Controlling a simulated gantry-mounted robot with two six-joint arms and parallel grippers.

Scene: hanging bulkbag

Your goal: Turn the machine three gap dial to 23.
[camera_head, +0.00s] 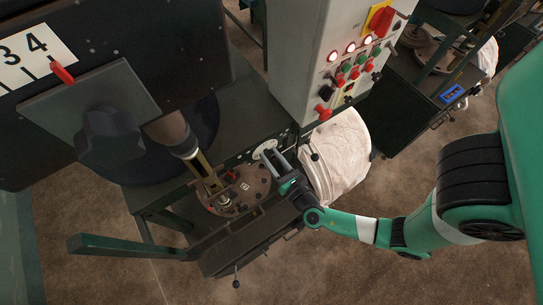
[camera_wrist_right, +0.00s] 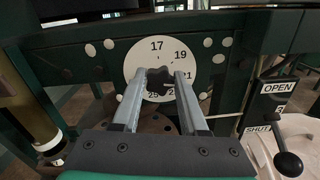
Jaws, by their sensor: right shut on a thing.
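The gap dial is a round white plate (camera_wrist_right: 199,67) on a dark green frame in the right wrist view. Its printed numbers include 17 at the top, 19 at upper right and 21 at right; those lower down are partly covered. A dark lobed knob (camera_wrist_right: 159,80) sits at its middle. My right gripper (camera_wrist_right: 160,84) is shut on the knob, one finger on each side. I cannot tell which number the knob points to. In the head view the white dial (camera_head: 263,149) shows small, with my right gripper (camera_head: 277,165) at it. My left gripper is not in view.
A ball-ended lever (camera_wrist_right: 288,163) with OPEN and SHUT labels is right of the dial. A grey control box (camera_head: 310,60) with buttons stands above a white bag (camera_head: 340,155). A round rusty plate (camera_head: 240,190) lies left of my gripper. A red pointer (camera_head: 62,72) marks a scale at upper left.

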